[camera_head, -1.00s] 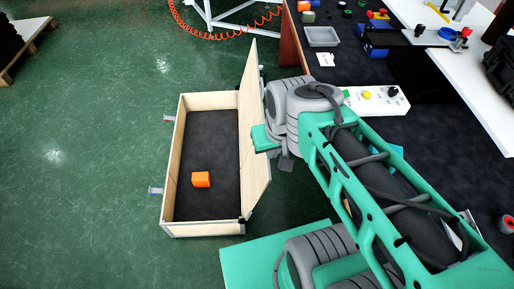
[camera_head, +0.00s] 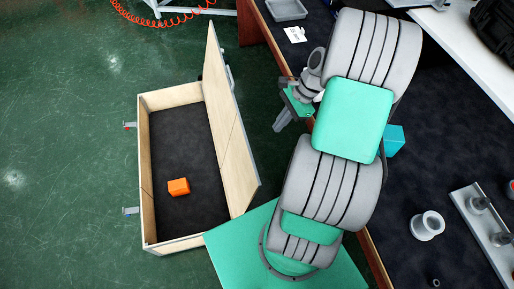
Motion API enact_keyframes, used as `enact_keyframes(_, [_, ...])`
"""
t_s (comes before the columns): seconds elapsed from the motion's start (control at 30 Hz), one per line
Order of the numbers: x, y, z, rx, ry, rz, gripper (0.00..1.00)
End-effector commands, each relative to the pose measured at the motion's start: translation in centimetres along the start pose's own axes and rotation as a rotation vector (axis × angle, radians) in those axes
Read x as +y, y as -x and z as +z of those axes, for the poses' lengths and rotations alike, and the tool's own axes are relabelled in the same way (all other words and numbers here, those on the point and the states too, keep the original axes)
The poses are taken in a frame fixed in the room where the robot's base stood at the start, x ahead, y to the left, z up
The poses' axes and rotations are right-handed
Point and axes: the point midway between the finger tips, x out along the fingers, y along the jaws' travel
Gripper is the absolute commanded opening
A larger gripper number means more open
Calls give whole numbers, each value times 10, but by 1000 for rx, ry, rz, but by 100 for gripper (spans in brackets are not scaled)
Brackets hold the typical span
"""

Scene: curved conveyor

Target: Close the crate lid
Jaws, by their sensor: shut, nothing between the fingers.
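The crate (camera_head: 146,170) is a shallow pale wooden box with a dark floor, standing on the green floor at left. Its lid (camera_head: 224,115) is open and stands steeply along the crate's right side. An orange block (camera_head: 178,187) lies inside, on the crate's dark floor. Two metal latches jut from the crate's left wall, an upper one (camera_head: 129,125) and a lower one (camera_head: 131,210). My gripper (camera_head: 281,122) is shut and empty, to the right of the lid, with a gap of floor between them. My folded arm partly hides it.
A dark-topped workbench (camera_head: 440,150) runs along the right, with a grey tray (camera_head: 287,9), a white cup-like part (camera_head: 427,225) and a cyan block (camera_head: 393,139) on it. An orange coiled hose (camera_head: 160,18) lies at the top. Floor left of the crate is clear.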

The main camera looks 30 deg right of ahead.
Motion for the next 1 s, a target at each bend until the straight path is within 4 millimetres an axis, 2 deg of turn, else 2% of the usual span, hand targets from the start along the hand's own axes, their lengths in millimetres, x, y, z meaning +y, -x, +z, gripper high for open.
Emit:
enact_keyframes(0.03, [3,-7,-13,-26,-68,-7,0])
enact_keyframes(0.07, [3,-8,-16,-35,-95,-10,0])
enact_keyframes(0.27, [4,-30,-17,-45,-121,-10,0])
enact_keyframes(0.63, [3,-110,-14,-43,-120,-9,0])
enact_keyframes(0.8, [-2,-112,15,-40,-117,-13,0])
enact_keyframes(1.0, [-2,-115,25,-41,-120,-12,0])
